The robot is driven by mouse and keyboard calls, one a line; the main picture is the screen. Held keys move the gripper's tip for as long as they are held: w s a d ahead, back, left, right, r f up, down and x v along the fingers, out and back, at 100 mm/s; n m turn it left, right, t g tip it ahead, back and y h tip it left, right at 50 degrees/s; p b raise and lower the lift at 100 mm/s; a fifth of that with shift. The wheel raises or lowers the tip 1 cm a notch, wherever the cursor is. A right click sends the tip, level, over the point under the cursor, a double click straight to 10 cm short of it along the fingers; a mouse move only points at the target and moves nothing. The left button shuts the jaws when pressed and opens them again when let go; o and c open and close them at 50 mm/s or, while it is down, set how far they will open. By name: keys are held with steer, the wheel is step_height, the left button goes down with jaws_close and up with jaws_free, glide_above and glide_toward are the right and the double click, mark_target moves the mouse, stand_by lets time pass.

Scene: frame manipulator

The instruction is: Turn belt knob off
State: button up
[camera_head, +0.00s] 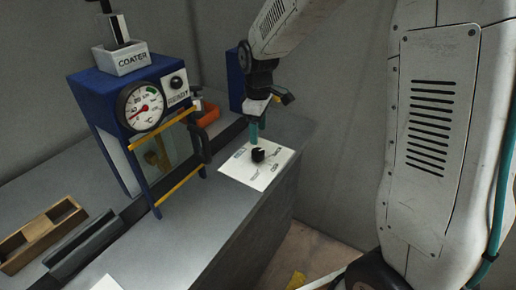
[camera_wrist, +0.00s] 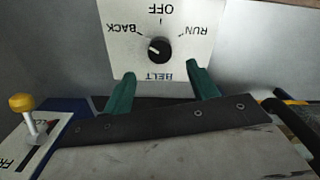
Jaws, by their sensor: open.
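The belt knob (camera_wrist: 159,49) is a small black dial on a white plate (camera_wrist: 125,67) marked BACK, OFF, RUN and BELT. A light mark shows on the knob's left side in the wrist view, the side of BACK. In the head view the knob (camera_head: 259,155) stands on its plate (camera_head: 237,173) on the grey counter. My gripper (camera_wrist: 160,72) has two teal fingers spread apart and empty, with the knob beyond their tips in the wrist view. In the head view my gripper (camera_head: 255,138) points down close beside the knob; contact cannot be told.
A blue COATER machine (camera_head: 125,72) with a gauge stands left of the plate. An orange bin (camera_head: 209,114) sits behind it. A wooden tray (camera_head: 40,233) lies at the far left. A yellow-topped lever (camera_wrist: 22,103) shows at the left in the wrist view.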

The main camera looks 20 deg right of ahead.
mark_target(258, 151)
step_height(258, 151, down, 8)
steer(key=shift+r, duration=0.25)
steer(key=c, duration=1)
